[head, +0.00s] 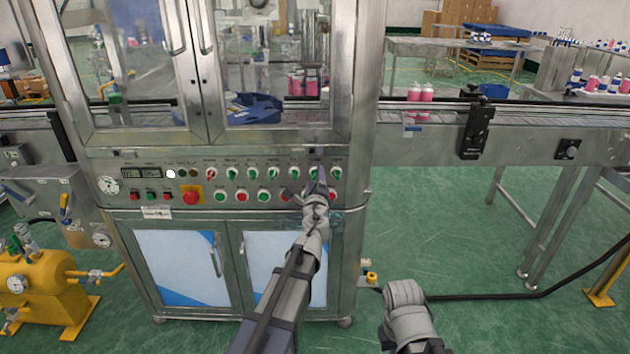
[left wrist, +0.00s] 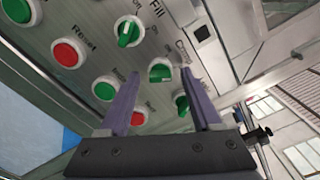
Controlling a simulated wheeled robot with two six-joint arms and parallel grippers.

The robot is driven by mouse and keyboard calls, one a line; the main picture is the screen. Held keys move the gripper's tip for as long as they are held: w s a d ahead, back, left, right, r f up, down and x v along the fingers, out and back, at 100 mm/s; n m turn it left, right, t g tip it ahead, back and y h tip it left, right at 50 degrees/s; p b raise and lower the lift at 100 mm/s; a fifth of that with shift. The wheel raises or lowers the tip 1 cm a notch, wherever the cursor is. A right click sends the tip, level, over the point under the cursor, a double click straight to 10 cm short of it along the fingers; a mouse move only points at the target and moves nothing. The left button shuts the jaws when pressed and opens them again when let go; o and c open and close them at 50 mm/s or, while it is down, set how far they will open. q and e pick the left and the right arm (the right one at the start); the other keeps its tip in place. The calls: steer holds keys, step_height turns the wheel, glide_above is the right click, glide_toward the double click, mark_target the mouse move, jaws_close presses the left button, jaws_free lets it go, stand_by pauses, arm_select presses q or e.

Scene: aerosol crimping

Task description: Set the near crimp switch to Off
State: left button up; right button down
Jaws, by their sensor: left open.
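The machine's control panel (head: 142,204) holds a row of green rotary switches in the head view. My left gripper (head: 316,180) is at the right part of that row, close to the panel. In the left wrist view its two purple fingers (left wrist: 154,80) are open, with one green switch (left wrist: 160,72) showing between their tips. A label starting with "C" is beside that switch, only partly readable. Another green switch (left wrist: 129,32) is above it near the label "Fill", and a third (left wrist: 182,104) is partly behind the right finger. Contact with the switch cannot be told.
Red and green push buttons, including a red one (left wrist: 68,52) by the label "Reset", lie below the switches. A red emergency stop (head: 191,197) is further left. A conveyor (head: 545,147) runs to the right. My right arm shows low in the head view.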

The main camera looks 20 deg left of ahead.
arm_select(q)
jaws_close()
stand_by(0.4)
steer(key=shift+n, duration=0.3)
steer(key=n, duration=0.5)
steer(key=shift+n, duration=0.4)
steer(key=n, duration=0.5)
steer(key=shift+n, duration=0.4)
jaws_free()
